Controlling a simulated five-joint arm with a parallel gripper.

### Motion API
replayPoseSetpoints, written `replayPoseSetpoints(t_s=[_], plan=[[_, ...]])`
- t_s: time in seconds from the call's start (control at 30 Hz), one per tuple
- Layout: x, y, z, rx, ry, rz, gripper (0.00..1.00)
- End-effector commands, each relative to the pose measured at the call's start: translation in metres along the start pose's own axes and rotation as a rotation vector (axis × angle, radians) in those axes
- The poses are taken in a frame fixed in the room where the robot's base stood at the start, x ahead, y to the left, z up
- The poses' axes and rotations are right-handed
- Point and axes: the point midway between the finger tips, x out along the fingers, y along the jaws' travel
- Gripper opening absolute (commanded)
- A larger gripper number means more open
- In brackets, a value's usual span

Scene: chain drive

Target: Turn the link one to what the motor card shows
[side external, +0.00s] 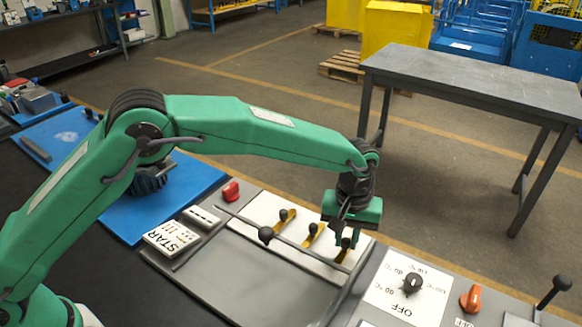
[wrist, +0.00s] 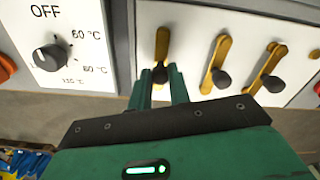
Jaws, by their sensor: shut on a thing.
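Three brass links with black knobs are on a white panel. In the side view the left link (side external: 287,216) and the middle link (side external: 312,234) are free, both slanted. My gripper (side external: 346,243) is over the rightmost link (side external: 343,256) and partly hides it. In the wrist view my gripper (wrist: 160,77) is shut on the black knob of the leftmost link (wrist: 162,42), which stands nearly upright there. The middle link (wrist: 217,55) and the far link (wrist: 267,66) tilt. No label shows which is link one, and I cannot pick out the motor card.
A white card reading "STAR" (side external: 168,238) lies left of the panel, with a small white plate (side external: 201,217) behind it. A black dial (side external: 411,284) and an orange-red knob (side external: 471,298) are on the right.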

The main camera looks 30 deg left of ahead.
Motion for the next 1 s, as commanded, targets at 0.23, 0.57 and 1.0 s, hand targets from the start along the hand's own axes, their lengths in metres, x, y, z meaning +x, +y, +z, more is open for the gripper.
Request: replayPoseSetpoints(t_s=[0.23, 0.57, 1.0], plan=[[-0.001, -0.002, -0.001, -0.057, 0.0, 0.0, 0.0], [-0.001, -0.01, -0.002, -0.264, 0.0, 0.001, 0.0], [-0.002, -0.025, 0.0, -0.674, 0.001, 0.002, 0.0]])
